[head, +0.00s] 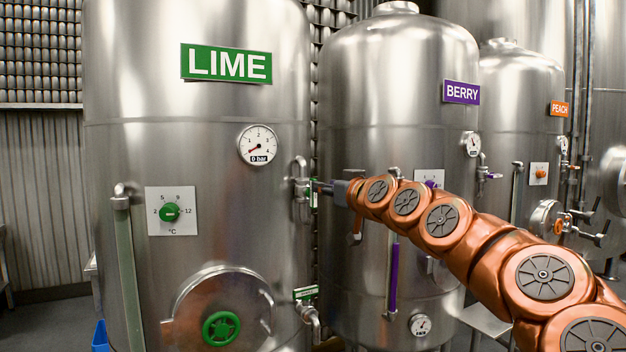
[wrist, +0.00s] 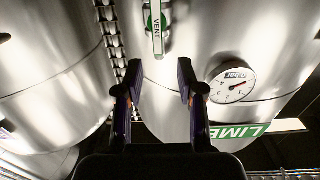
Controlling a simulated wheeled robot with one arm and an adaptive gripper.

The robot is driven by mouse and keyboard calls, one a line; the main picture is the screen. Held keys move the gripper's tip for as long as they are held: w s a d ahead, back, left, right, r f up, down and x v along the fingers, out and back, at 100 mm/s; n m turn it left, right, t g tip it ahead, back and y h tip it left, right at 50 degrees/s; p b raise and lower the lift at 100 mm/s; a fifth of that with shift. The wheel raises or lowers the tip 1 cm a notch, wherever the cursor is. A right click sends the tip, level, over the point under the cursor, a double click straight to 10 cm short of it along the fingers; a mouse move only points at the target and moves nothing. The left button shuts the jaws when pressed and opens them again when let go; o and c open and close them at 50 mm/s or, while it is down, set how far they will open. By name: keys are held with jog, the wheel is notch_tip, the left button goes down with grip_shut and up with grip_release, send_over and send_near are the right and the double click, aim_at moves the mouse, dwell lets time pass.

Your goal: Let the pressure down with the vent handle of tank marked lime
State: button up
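The lime tank (head: 200,120) is a large steel tank with a green LIME sign (head: 226,64). Its dial gauge (head: 259,145) reads 0 bar, with the needle at the low end. The gauge also shows upside down in the wrist view (wrist: 232,82). The vent handle (wrist: 156,28), a pale bar with a green VENT label, lies ahead of my fingertips at the top of the wrist view. Its valve (head: 302,187) is on the tank's right side in the head view. My gripper (wrist: 159,78) is open and empty, its fingers apart from the handle.
The berry tank (head: 385,90) stands close on the right, behind my arm, and the peach tank (head: 520,90) beyond it. The lime tank also carries a green temperature knob (head: 170,212), a round hatch with a green handwheel (head: 221,328) and a lower tap (head: 310,316).

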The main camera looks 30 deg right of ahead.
jog(key=shift+w+d+r+p, duration=0.15)
jog(key=shift+w+p, duration=0.45)
jog(key=shift+w, duration=0.7)
jog(key=shift+w+d+f+p, duration=0.15)
jog(key=shift+w+p, duration=0.4)
jog(key=shift+w, duration=0.7)
jog(key=shift+w+d+r+p, duration=0.15)
jog(key=shift+w+p, duration=0.45)
jog(key=shift+w, duration=0.7)
jog(key=shift+c, duration=0.3)
grip_shut()
